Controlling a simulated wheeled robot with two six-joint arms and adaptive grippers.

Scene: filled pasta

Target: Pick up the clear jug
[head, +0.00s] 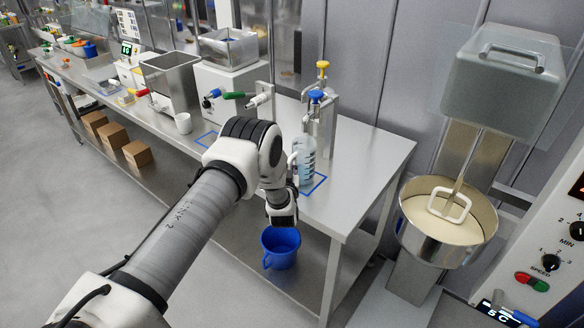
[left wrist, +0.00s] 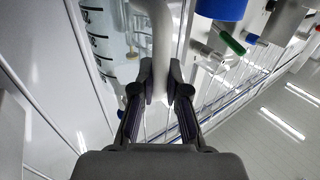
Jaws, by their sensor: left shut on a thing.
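The clear jug (head: 304,158), with dark measuring marks, is upright at the right end of the steel bench, at a blue square outline and below a blue-knobbed tap. My left arm reaches it from the left, and its wrist partly covers it in the head view. In the left wrist view the jug's marked wall (left wrist: 100,38) fills the upper left. Its pale handle (left wrist: 162,40) runs between the fingers of my left gripper (left wrist: 166,85), which is shut on it. I cannot tell whether the jug's base touches the bench. My right gripper is out of view.
Taps with blue (head: 316,95) and yellow (head: 322,64) knobs stand close behind the jug. A blue bucket (head: 281,247) is below the bench's front edge. A mixer bowl (head: 447,232) stands at right.

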